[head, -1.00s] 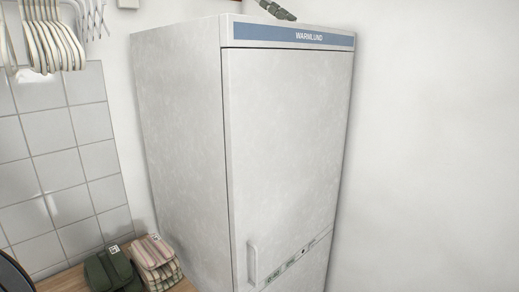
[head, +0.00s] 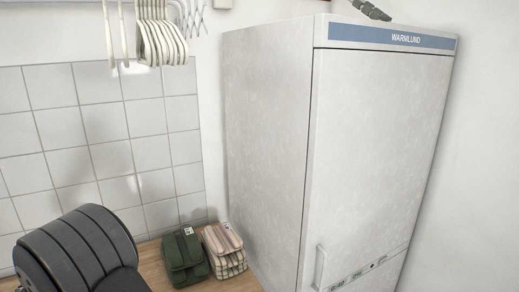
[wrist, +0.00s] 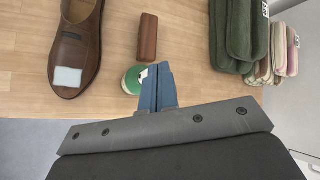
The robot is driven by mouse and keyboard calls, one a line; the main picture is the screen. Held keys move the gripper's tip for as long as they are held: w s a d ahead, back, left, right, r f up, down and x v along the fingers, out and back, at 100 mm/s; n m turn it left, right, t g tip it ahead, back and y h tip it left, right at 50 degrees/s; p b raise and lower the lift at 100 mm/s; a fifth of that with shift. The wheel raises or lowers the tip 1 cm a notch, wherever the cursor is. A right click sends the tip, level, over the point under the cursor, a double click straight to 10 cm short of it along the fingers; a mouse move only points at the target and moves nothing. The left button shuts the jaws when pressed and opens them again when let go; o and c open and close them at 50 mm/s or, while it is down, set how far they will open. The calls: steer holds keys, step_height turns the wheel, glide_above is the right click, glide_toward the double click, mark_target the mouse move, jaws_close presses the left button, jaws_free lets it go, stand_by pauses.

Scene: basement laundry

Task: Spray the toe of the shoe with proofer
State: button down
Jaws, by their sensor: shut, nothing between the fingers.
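A brown leather shoe (wrist: 72,50) lies on the wooden worktop at the left of the wrist view, its toe towards the bottom of the picture. A pale, light-blue patch (wrist: 67,78) shows on the toe. My gripper (wrist: 156,72) is shut and empty, to the right of the shoe and apart from it in the picture. Its blue-grey fingers partly cover a green round tin (wrist: 131,80). A spray container of proofer is not visible in either view. The shoe is not in the head view.
A brown block (wrist: 147,38) lies beyond the tin. Folded green cloths (head: 184,258) and striped pinkish cloths (head: 223,250) sit beside the tall white cabinet (head: 375,150). White hangers (head: 160,40) hang above. The worktop (wrist: 185,30) right of the block is clear.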

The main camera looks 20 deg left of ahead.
step_height(320, 180, up, 6)
stand_by(0.8)
stand_by(2.3)
steer(key=shift+f, duration=2.95)
steer(key=shift+f, duration=0.15)
steer(key=shift+f, duration=0.3)
